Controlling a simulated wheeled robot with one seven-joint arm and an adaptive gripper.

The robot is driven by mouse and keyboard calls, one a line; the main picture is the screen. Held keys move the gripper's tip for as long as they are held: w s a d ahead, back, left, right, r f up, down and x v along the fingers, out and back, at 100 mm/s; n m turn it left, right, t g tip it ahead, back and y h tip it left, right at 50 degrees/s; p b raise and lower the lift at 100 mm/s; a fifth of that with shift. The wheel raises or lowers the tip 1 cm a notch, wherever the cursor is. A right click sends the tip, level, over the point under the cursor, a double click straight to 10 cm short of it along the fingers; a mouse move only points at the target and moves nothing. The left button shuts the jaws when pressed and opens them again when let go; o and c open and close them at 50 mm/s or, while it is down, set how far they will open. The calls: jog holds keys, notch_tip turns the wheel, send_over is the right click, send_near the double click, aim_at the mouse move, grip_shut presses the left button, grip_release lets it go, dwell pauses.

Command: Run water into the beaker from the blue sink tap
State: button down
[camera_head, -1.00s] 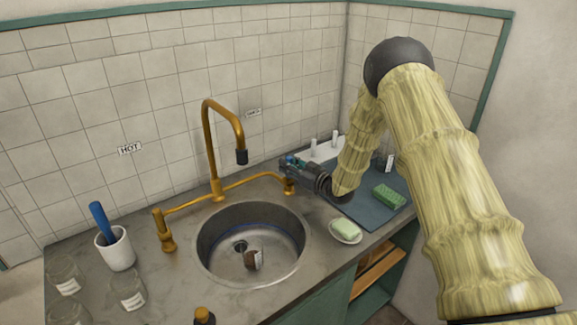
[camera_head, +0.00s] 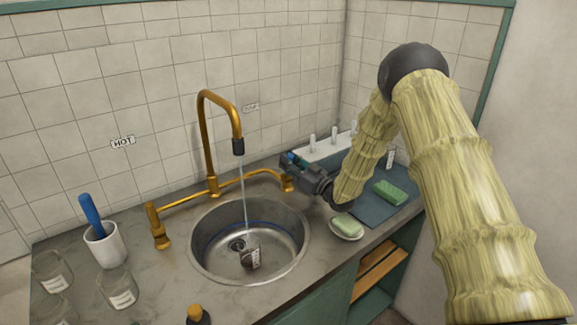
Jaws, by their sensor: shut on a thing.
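The brass tap (camera_head: 207,140) rises behind the round steel sink (camera_head: 296,262), with its spout over the bowl. A thin stream of water (camera_head: 243,195) falls from the spout. A small beaker (camera_head: 251,257) with a pale label stands in the sink, under the stream. The stream appears to reach the beaker's top; the water level inside is too small to tell. My gripper (camera_head: 289,163) is shut at the right end of the tap, on the blue tap handle, which is mostly hidden by the fingers.
A left tap valve (camera_head: 157,228) stands by the HOT label (camera_head: 122,142). A white cup (camera_head: 105,246) with a blue-handled tool, glass jars (camera_head: 118,288) and a bottle (camera_head: 197,314) stand left and in front. A soap dish (camera_head: 347,229) and green sponge (camera_head: 389,193) are near my arm.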

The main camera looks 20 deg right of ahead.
jog(key=c, duration=1.3)
grip_release()
jog(key=shift+s+d+f, duration=0.15)
jog(key=shift+s+d, duration=0.2)
jog(key=shift+s, duration=0.05)
jog(key=v, duration=0.4)
jog(key=r+v, duration=0.1)
jog(key=v, duration=0.3)
jog(key=r+v, duration=0.1)
jog(key=v, duration=0.3)
jog(key=shift+s+d+r, duration=0.1)
jog(key=shift+s+r, duration=0.1)
